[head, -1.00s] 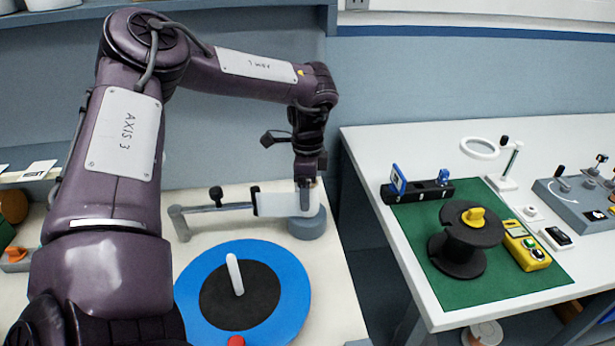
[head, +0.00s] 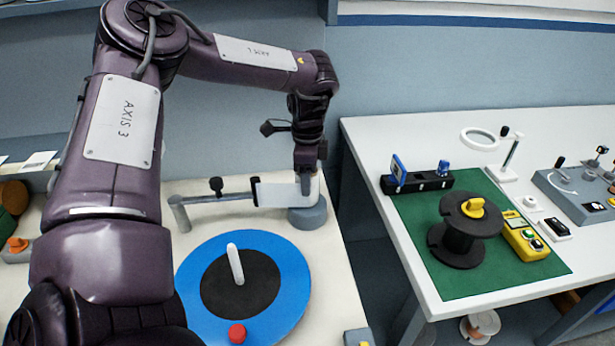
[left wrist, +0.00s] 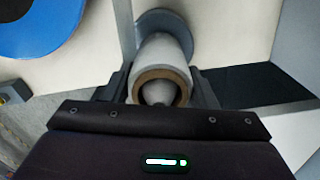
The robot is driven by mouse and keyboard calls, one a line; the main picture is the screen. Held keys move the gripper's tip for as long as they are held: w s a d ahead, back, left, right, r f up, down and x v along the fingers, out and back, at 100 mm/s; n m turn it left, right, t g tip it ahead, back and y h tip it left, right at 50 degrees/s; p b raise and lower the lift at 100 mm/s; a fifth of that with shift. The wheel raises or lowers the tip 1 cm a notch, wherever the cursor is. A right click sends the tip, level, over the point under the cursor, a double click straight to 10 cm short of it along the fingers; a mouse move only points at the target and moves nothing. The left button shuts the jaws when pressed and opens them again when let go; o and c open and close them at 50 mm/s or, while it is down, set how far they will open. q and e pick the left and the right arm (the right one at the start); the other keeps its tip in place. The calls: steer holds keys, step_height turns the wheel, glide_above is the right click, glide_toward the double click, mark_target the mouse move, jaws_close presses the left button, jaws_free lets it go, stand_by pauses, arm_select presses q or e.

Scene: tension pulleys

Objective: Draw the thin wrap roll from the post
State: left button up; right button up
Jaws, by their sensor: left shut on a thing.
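The thin wrap roll (head: 315,189) is a white upright cylinder at the back of the left table, over a round grey base (head: 308,219). A white sheet of wrap (head: 283,193) runs left from it. My left gripper (head: 306,182) comes down from above and is shut on the roll. In the left wrist view the roll (left wrist: 163,60) shows its brown core ring, between the fingers of my left gripper (left wrist: 160,90). The rounded grey post end (left wrist: 158,92) shows inside the core. My right gripper is out of view.
A grey bar with a black knob (head: 216,187) stands left of the sheet. In front lies a blue disc (head: 292,290) with a white peg (head: 235,264) and red knob (head: 237,333). A black spool (head: 460,245) stands on the green mat (head: 500,283) on the right table.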

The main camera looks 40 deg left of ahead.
arm_select(q)
steer(key=shift+r, duration=0.45)
steer(key=shift+r+p, duration=0.6)
steer(key=shift+r, duration=0.55)
stand_by(0.7)
steer(key=shift+r, duration=0.15)
steer(key=shift+r, duration=0.2)
steer(key=shift+r+p, duration=0.65)
steer(key=shift+r, duration=0.75)
steer(key=shift+r, duration=0.1)
